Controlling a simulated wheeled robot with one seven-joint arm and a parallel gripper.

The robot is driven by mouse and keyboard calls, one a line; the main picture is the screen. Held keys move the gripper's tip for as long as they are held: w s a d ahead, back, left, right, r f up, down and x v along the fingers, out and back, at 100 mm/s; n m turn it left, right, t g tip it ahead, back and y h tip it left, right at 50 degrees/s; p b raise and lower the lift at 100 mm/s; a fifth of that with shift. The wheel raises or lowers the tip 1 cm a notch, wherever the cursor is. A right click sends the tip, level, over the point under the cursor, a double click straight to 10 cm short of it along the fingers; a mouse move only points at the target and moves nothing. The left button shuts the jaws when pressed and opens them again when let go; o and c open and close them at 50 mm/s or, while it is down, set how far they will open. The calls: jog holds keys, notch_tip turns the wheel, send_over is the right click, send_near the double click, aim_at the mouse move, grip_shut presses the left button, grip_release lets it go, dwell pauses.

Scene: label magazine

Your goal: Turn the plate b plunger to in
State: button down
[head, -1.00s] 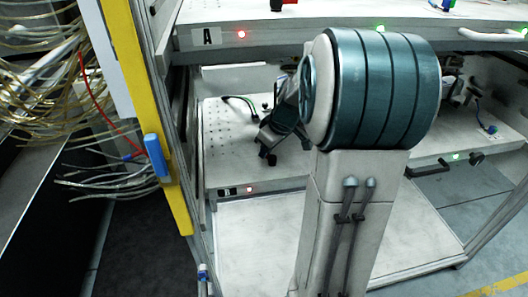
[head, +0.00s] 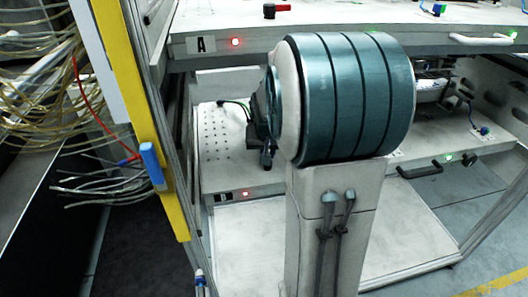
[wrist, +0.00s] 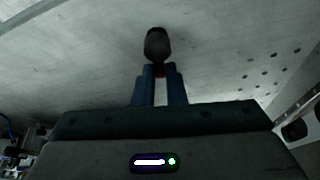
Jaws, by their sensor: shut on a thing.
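In the head view, plate B (head: 225,150) is the lower white perforated shelf. Its label (head: 222,197) has a red light (head: 245,194) beside it. My wrist is a dark shape at that shelf, mostly behind my arm; the plunger itself is hidden there. I cannot tell how far the plunger is turned.
Plate A (head: 330,20) lies above, with its own red and black plunger (head: 277,9) and a red light (head: 235,42). A yellow post (head: 150,120) and loose wires (head: 45,80) stand at left. A black handle (head: 420,171) is on plate B's front, at right.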

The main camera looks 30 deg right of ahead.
jog(key=m+b, duration=0.1)
jog(key=m+h+b, duration=0.1)
jog(key=m, duration=0.1)
jog(key=shift+s+d+f+m+g, duration=0.1)
jog(key=shift+d+f+m+g, duration=0.05)
jog(key=shift+m+g, duration=0.2)
jog(key=m, duration=0.1)
jog(key=m+g+b, duration=0.1)
jog(key=m, duration=0.1)
jog(key=m+h+b, duration=0.1)
jog(key=shift+s+d+m+g, duration=0.15)
jog(key=shift+s+m+g, duration=0.1)
jog(key=shift+s+g, duration=0.1)
jog(key=m, duration=0.1)
jog(key=m+g, duration=0.1)
jog(key=m+b, duration=0.1)
jog(key=m, duration=0.1)
jog(key=shift+s+g, duration=0.25)
jog(key=shift+g, duration=0.05)
jog(key=shift+s+m+g, duration=0.2)
jog(key=shift+m+g, duration=0.4)
jog(key=shift+m, duration=1)
